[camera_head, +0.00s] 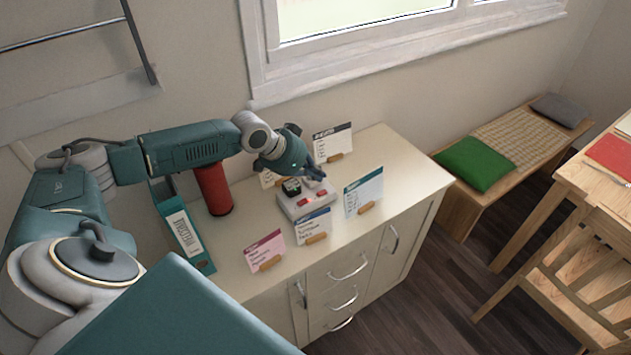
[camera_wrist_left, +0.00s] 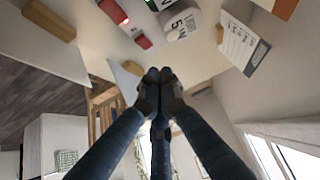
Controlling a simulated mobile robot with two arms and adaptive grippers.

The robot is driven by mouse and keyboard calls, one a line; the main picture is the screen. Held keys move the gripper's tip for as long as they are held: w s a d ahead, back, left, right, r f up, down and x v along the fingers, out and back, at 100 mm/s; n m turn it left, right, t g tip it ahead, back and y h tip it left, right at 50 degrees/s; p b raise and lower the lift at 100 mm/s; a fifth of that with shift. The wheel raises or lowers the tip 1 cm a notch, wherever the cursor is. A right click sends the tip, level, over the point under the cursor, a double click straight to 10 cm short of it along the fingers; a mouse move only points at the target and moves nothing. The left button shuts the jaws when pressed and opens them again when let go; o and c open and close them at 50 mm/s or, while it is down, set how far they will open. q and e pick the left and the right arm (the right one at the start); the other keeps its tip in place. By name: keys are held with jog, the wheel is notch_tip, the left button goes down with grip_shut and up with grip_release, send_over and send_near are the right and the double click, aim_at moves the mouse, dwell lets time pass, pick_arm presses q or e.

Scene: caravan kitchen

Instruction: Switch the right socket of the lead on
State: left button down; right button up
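The lead (camera_head: 292,207) is a pale grey socket block on the cabinet top, with two red switches on its near side. The left switch (camera_head: 303,202) also shows in the left wrist view (camera_wrist_left: 114,11), where it looks lit. The right switch (camera_head: 321,193) looks darker and unlit in the left wrist view (camera_wrist_left: 143,42). A black and green plug (camera_head: 291,186) stands in the left part. A pale plug marked 5V (camera_wrist_left: 180,22) is beside the right switch. My left gripper (camera_head: 319,174) is above the lead's right end, its fingertips together and empty (camera_wrist_left: 159,76). My right gripper is out of view.
A red cylinder (camera_head: 213,189) and teal binder (camera_head: 184,232) stand left. The cabinet's right end (camera_head: 415,177) is clear.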

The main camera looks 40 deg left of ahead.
aim_at(321, 191)
pick_arm(q)
notch_tip(321, 191, down, 3)
jog(key=shift+s+f+p, duration=0.1)
jog(key=shift+f+p, duration=0.1)
jog(key=shift+p, duration=0.3)
jog(key=shift+f, duration=0.4)
jog(key=shift+s+f, duration=0.3)
jog(key=shift+f, duration=0.25)
jog(key=shift+a, duration=0.1)
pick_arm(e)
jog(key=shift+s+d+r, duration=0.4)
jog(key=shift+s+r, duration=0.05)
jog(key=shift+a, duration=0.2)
pick_arm(q)
jog(key=shift+w+d+r, duration=0.25)
jog(key=shift+w+r, duration=0.1)
jog(key=shift+w, duration=0.35)
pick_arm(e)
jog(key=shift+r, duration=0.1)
